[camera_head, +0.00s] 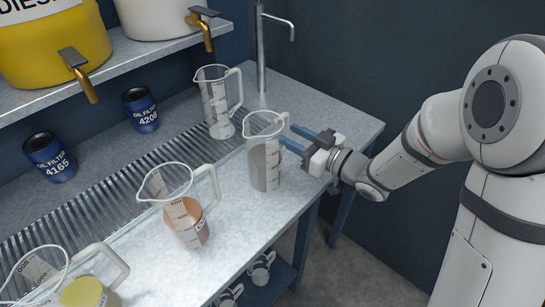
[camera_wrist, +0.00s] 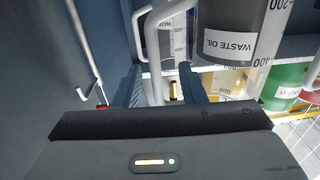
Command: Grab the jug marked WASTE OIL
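The jug marked WASTE OIL (camera_wrist: 230,42) is at the upper right of the wrist view, its label readable on dark grey contents. In the head view it appears to be the clear jug with grey contents (camera_head: 265,165), upright near the bench's right end. Its white handle (camera_wrist: 152,45) shows between my two blue fingers in the wrist view. My gripper (camera_head: 287,134) reaches in from the right at the jug's handle side. My gripper (camera_wrist: 160,82) is open, with visible gaps beside the handle. Contact with the handle cannot be told.
A clear jug (camera_head: 219,118) stands behind, near a tall metal spout (camera_head: 262,50). A jug with brown liquid (camera_head: 188,222) and one with yellow liquid (camera_head: 88,292) stand at the left. Blue oil filters (camera_head: 142,112) line the back. A shelf (camera_head: 150,45) overhangs the bench.

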